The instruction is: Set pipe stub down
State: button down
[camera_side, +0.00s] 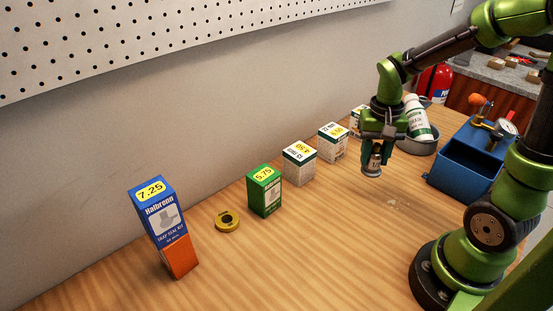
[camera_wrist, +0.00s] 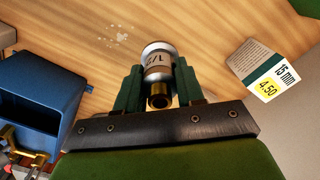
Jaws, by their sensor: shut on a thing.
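The pipe stub (camera_side: 372,165) is a short metal piece with a pale printed label and a brass-coloured end. My gripper (camera_side: 375,150) is shut on it, pointing down over the wooden bench (camera_side: 320,240). In the wrist view the stub (camera_wrist: 158,62) sits between the two dark green fingers of my gripper (camera_wrist: 158,85). Its lower end is close above the bench top; I cannot tell whether it touches.
The front bench is clear.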

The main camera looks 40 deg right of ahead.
jog(key=s+d, duration=0.3)
jog(key=d, duration=0.4)
jog(key=shift+d+f+n, duration=0.1)
jog(key=shift+f+n, duration=0.5)
jog(key=shift+f, duration=1.55)
jog(key=shift+f+n, duration=0.6)
jog(key=shift+f, duration=1.55)
jog(key=shift+f, duration=0.1)
jog(key=c, duration=0.7)
grip_release()
